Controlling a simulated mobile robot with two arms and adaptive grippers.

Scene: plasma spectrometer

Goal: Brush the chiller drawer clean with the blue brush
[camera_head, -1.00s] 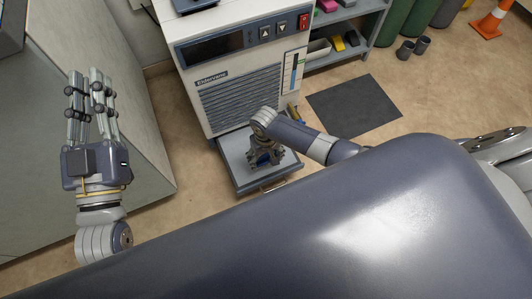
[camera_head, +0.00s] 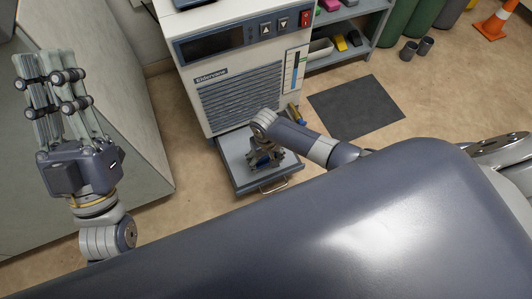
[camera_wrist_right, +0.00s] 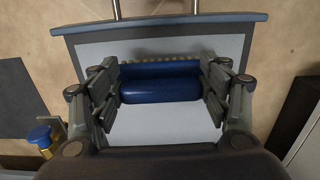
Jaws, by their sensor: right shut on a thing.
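The chiller (camera_head: 245,75) stands at the upper middle of the head view, with its drawer (camera_head: 240,182) pulled out at the bottom. The drawer's pale floor (camera_wrist_right: 160,126) and blue-grey front edge (camera_wrist_right: 230,18) show in the right wrist view. My right gripper (camera_head: 262,162) is over the drawer, pointing down. In the right wrist view its fingers are shut on the blue brush (camera_wrist_right: 160,88), with a row of yellowish bristles along its far side. I cannot tell whether the bristles touch the floor. My left gripper (camera_head: 48,72) is raised at the left, open and empty.
A dark mat (camera_head: 355,108) lies on the floor right of the chiller. A shelf (camera_head: 345,40) with coloured items stands behind it. A grey cabinet (camera_head: 120,130) is at the left. An orange cone (camera_head: 494,22) is far right.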

